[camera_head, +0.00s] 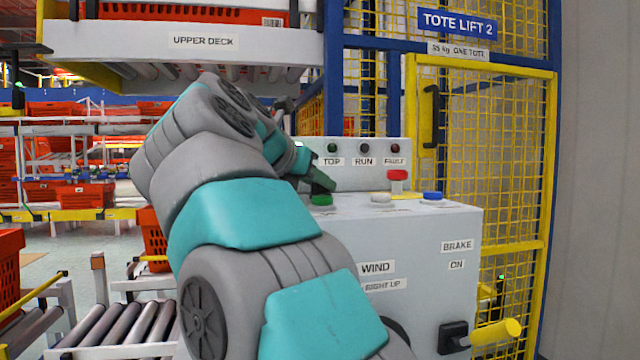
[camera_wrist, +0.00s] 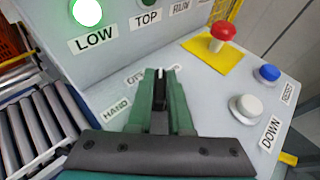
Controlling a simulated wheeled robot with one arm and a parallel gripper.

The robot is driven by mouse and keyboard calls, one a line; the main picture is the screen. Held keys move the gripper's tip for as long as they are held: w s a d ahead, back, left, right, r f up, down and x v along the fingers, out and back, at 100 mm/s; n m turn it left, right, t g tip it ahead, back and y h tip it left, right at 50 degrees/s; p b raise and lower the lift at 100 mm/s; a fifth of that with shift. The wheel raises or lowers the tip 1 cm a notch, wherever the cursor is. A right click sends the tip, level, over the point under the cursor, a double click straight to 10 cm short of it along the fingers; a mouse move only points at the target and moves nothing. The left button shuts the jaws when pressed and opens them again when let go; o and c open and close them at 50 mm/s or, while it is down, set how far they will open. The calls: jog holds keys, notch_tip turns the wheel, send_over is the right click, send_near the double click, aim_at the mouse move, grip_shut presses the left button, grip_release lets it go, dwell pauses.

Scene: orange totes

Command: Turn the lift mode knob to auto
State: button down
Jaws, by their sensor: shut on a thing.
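My gripper (camera_wrist: 160,78) is shut on the black lift mode knob (camera_wrist: 160,92), with a green finger on each side of it. The knob's pointer lies roughly straight up in the wrist view. A HAND label (camera_wrist: 116,108) shows left of the fingers, and a label that seems to read OFF (camera_wrist: 143,76) is partly covered behind them. No AUTO label is visible. In the head view my gripper (camera_head: 318,181) is over the left part of the grey control box (camera_head: 430,240), and the knob is hidden there.
On the panel to the right stand a red mushroom button (camera_wrist: 220,34) on a yellow plate, a white DOWN button (camera_wrist: 246,108) and a blue button (camera_wrist: 268,73). The LOW lamp (camera_wrist: 86,11) glows green behind. A yellow mesh cage (camera_head: 500,150) stands right of the box.

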dwell(0.3)
jog(key=c, duration=0.8)
grip_release()
jog(key=shift+c, duration=0.2)
jog(key=v, duration=0.7)
jog(key=shift+s+a+r, duration=0.1)
jog(key=shift+s+a, duration=0.05)
jog(key=shift+s, duration=0.15)
